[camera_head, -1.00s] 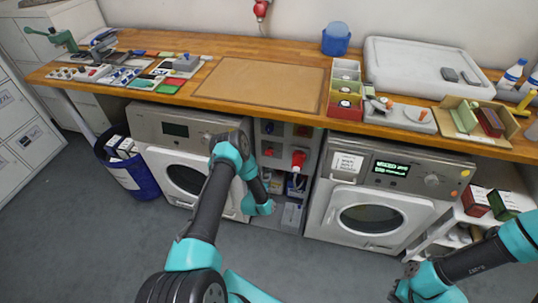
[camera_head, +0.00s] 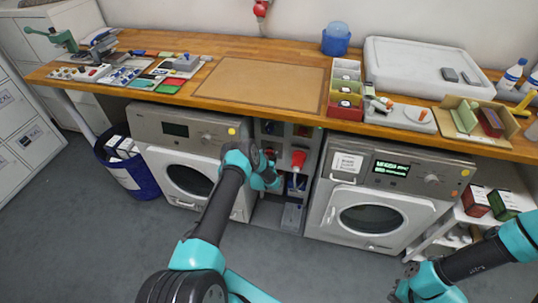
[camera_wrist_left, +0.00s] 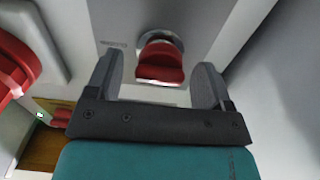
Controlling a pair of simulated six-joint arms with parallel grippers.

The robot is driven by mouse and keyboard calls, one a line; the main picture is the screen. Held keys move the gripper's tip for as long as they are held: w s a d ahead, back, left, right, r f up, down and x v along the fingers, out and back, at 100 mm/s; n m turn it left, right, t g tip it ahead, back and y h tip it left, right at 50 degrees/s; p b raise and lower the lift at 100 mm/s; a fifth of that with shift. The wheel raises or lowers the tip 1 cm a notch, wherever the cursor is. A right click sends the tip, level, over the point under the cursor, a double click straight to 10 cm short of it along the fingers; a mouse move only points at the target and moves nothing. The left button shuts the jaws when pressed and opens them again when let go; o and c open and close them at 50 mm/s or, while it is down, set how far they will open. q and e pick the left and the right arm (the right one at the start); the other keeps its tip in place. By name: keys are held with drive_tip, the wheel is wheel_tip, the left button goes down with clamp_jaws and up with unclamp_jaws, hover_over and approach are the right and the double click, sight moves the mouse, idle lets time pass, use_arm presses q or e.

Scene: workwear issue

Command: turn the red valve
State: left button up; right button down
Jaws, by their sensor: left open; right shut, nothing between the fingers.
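The red valve (camera_wrist_left: 160,63) is a rounded red handle on a round metal base, set on a grey panel. In the left wrist view it sits between the two fingers of my left gripper (camera_wrist_left: 157,75), with a visible gap on each side. My left gripper (camera_head: 272,165) is open and faces the panel between the two washing machines in the head view, where it hides the valve. My right gripper (camera_head: 401,284) is shut and empty at the lower right, far from the valve.
A large red plug (camera_head: 298,158) with a white cable is beside the valve; it also shows in the left wrist view (camera_wrist_left: 14,68). Washing machines stand left (camera_head: 190,170) and right (camera_head: 370,210) of the recess. The wooden worktop (camera_head: 205,102) overhangs it.

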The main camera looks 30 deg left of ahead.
use_arm(q)
drive_tip(key=shift+w+a, duration=0.1)
drive_tip(key=shift+w, duration=0.3)
drive_tip(key=c, duration=0.9)
